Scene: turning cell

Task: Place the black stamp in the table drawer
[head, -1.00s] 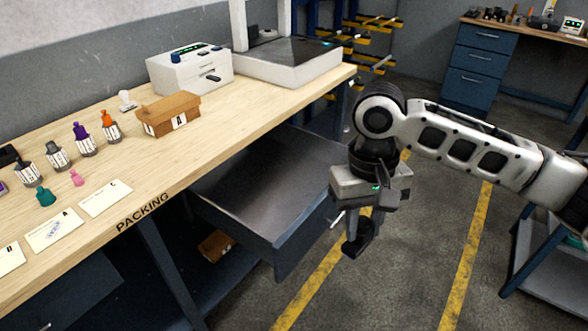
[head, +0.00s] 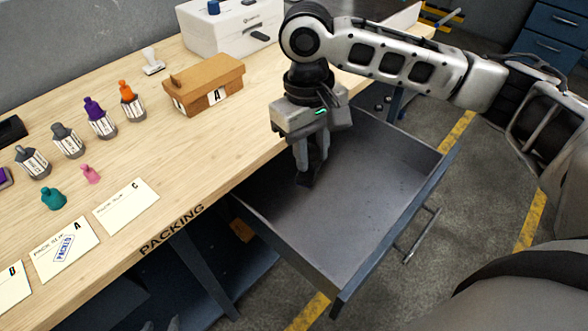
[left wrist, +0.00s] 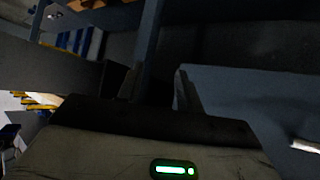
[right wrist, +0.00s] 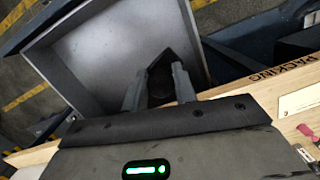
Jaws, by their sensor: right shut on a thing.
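The table drawer (head: 350,215) is pulled out below the packing bench and looks empty; it also shows in the right wrist view (right wrist: 100,50). My right gripper (head: 308,168) is over the drawer, near the bench edge, pointing down. It is shut on the black stamp (right wrist: 160,84), a small dark piece between its fingertips. The fingers hide part of the stamp, and I cannot tell its height above the drawer floor. My left gripper (left wrist: 158,88) shows only in its own wrist view, with its fingers apart and nothing seen between them.
On the bench (head: 130,235) stand several labelled stamps (head: 100,120), a brown box marked A (head: 205,83), a white machine (head: 230,28), and paper slips (head: 125,205). The drawer's front handle (head: 422,235) faces the clear floor.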

